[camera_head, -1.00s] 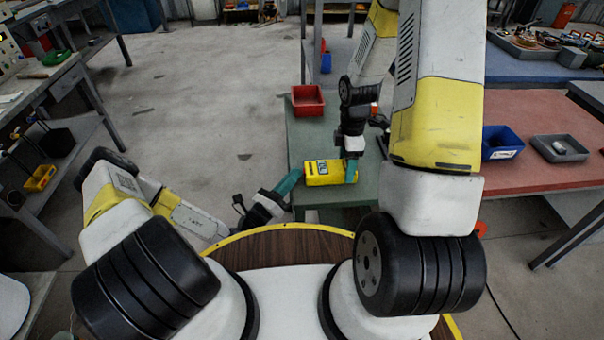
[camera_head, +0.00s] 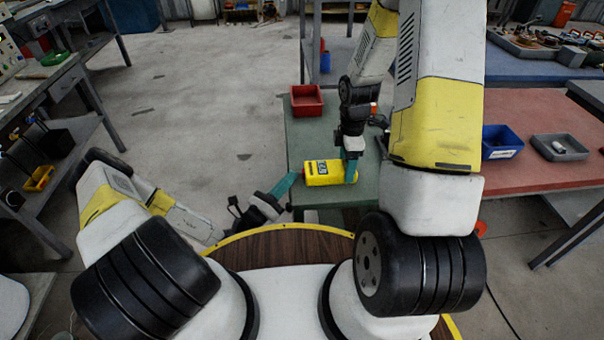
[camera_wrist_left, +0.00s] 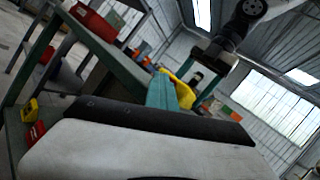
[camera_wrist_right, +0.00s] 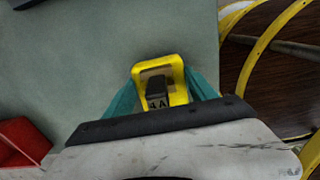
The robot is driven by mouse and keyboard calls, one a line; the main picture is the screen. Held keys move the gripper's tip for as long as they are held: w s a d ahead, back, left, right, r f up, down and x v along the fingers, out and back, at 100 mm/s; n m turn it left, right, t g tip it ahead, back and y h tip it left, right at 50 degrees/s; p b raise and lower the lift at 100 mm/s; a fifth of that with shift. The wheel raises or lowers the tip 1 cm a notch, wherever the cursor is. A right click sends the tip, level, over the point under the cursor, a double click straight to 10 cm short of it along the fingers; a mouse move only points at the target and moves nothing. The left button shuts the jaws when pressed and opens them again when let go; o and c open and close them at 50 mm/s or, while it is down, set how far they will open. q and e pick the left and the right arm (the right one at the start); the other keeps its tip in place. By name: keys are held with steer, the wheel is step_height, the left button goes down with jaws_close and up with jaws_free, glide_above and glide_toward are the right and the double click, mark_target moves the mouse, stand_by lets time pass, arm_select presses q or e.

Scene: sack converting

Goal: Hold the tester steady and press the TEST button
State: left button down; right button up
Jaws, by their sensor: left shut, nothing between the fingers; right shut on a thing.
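The yellow tester (camera_head: 318,174) is at the front of the green table, its dark display facing up. My right gripper (camera_head: 351,172) comes down from above and is shut on the tester's right end. In the right wrist view the teal fingers lie on both sides of the tester (camera_wrist_right: 177,72), which shows a dark block marked "4 A". My left gripper (camera_head: 296,176) is shut and empty, with its tip just left of the tester and a small gap between. In the left wrist view its teal fingers (camera_wrist_left: 161,92) are together, with the tester (camera_wrist_left: 181,91) beyond. I cannot make out the TEST button.
A red bin (camera_head: 307,101) stands at the far left of the green table (camera_head: 310,135). A red-topped table (camera_head: 540,108) on the right carries a blue bin (camera_head: 502,142) and a grey tray (camera_head: 560,148). Open floor lies to the left.

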arm_select(q)
steer(key=a, duration=0.4)
steer(key=shift+a, duration=0.4)
steer(key=shift+w, duration=0.1)
stand_by(1.2)
arm_select(e)
steer(key=o, duration=1.8)
